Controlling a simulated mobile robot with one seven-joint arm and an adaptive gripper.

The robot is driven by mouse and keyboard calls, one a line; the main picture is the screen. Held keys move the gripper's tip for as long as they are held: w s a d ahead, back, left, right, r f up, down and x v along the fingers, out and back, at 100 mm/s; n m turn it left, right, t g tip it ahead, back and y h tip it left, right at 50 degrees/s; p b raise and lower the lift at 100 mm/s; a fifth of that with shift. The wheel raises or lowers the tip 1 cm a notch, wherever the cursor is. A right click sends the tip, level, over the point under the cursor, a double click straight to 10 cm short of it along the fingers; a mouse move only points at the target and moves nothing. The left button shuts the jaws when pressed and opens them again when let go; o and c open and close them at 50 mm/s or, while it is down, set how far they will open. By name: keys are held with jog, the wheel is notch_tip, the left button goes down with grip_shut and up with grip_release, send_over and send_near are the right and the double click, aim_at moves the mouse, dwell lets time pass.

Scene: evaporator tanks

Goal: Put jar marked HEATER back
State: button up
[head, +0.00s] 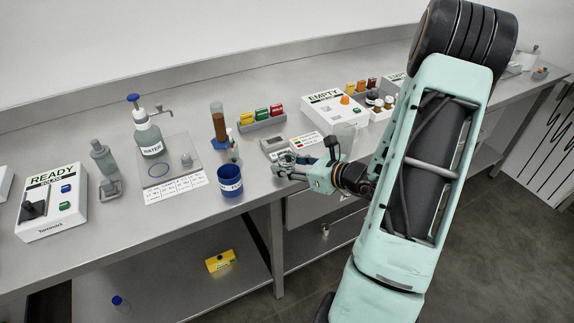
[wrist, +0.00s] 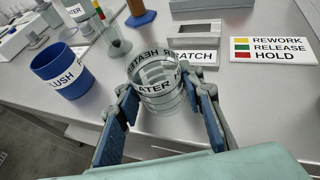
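The clear glass jar marked HEATER (wrist: 157,88) stands upright between the two blue-padded fingers of my gripper (wrist: 157,92) in the wrist view. The fingertips meet its sides, one on the left and one on the right. In the head view the jar (head: 286,160) is small and partly hidden by my gripper (head: 292,171), near the bench's front edge. I cannot tell whether the jar's base touches the bench.
The blue FLUSH cup (wrist: 64,71) stands left of the jar. Behind are a grey holder labelled BATCH (wrist: 195,57) and a REWORK, RELEASE, HOLD card (wrist: 270,48). A WATER pump bottle (head: 149,138) and READY box (head: 51,202) stand farther left. An EMPTY box (head: 336,109) is behind.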

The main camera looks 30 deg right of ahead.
jog(key=shift+o, duration=1.4)
jog(key=shift+r, duration=0.1)
jog(key=shift+s+d+r, duration=0.1)
jog(key=shift+r, duration=0.1)
jog(key=v, duration=1.1)
jog(key=shift+s+p, duration=0.35)
jog(key=shift+p, duration=0.05)
jog(key=shift+d, duration=0.1)
